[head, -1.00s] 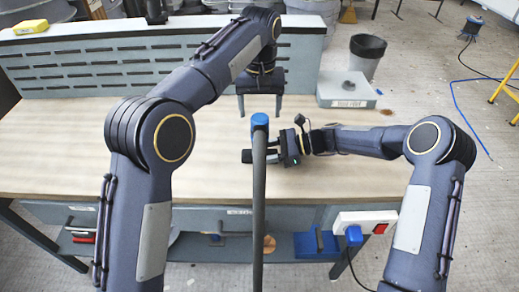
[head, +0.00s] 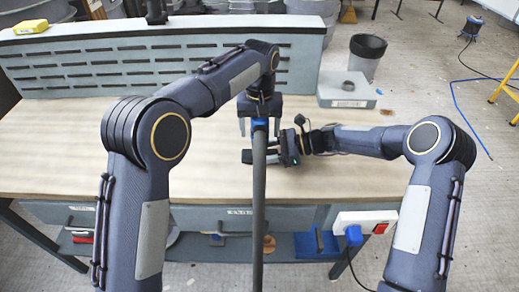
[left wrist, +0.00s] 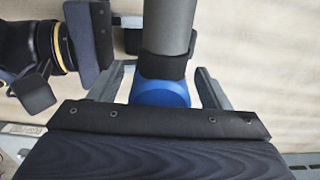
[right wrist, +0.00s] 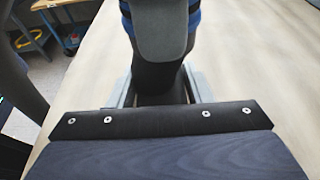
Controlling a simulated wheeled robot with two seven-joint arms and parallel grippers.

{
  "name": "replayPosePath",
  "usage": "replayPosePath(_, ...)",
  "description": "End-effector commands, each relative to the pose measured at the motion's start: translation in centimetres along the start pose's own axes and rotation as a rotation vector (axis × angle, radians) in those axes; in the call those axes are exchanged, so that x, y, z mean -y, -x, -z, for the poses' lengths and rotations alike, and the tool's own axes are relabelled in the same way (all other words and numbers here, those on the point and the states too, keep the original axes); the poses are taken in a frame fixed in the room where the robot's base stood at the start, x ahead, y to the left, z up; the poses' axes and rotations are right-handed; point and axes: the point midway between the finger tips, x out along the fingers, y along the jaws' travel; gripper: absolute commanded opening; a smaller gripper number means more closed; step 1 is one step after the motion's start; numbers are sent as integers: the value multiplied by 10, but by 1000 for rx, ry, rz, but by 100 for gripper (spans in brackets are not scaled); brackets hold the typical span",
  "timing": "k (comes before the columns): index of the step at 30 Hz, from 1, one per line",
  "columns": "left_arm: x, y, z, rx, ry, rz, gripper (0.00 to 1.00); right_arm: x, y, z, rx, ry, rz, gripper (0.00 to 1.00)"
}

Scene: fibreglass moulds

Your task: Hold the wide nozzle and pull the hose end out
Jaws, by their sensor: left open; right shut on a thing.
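A long grey tube (head: 259,190) runs up the middle of the head view to a blue end piece (head: 260,124). In the left wrist view the blue piece (left wrist: 160,93) sits below a black collar (left wrist: 163,66). My left gripper (head: 261,128) is open, its fingers on either side of the blue piece; contact cannot be told. My right gripper (head: 262,157) is shut on a black part (right wrist: 160,80), with a grey body and blue bands (right wrist: 163,30) beyond it. The tube hides part of this grip in the head view. Which part is the wide nozzle is unclear.
The wooden bench top (head: 80,150) is clear to the left. A slotted grey panel (head: 110,70) stands along its back. A grey box (head: 347,92) with a ring on it is at the back right. A power strip (head: 366,223) hangs at the front edge.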

Motion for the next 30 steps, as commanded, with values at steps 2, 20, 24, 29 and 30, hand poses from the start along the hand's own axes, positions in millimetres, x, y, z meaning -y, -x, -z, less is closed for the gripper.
replayPosePath(2,0,0,0,0,0,0,71,0,0,0,0,0,-1,32)
replayPosePath(20,0,0,0,0,0,0,71,0,0,0,0,-1,-1,32)
replayPosePath(24,0,0,0,0,0,0,60,0,0,0,0,0,-1,32)
replayPosePath(29,0,0,0,0,0,0,40,0,0,0,0,0,-1,32)
replayPosePath(30,0,0,0,0,0,0,34,0,0,0,0,0,-1,32)
